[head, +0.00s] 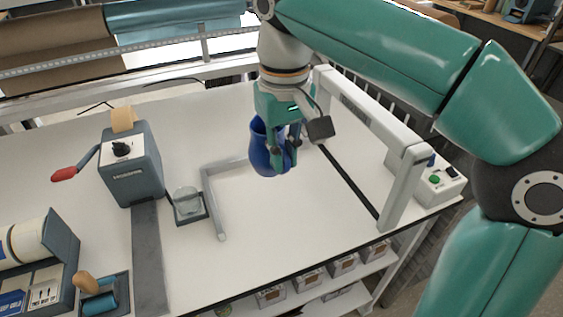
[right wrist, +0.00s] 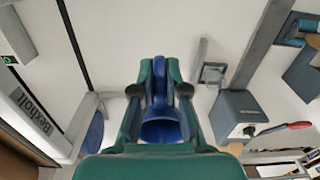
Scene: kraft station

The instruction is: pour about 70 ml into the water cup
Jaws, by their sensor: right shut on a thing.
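A blue jug (head: 262,150) is in my right gripper (head: 283,160), which is shut on it above the white table. In the right wrist view the blue jug (right wrist: 160,130) sits between the two green fingers of my right gripper (right wrist: 158,92). The water cup (head: 187,202) is a clear glass on a small dark square base, left of and nearer than the jug. It also shows in the right wrist view (right wrist: 212,73), apart from the jug. The jug looks roughly upright. Its contents are hidden. My left gripper is not in view.
A grey dispenser with a red-handled lever (head: 130,165) stands left of the cup. A grey angled bar (head: 213,205) lies between cup and jug. A white arch frame (head: 370,125) and a control box with a green button (head: 428,178) stand at the right. The table's front middle is clear.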

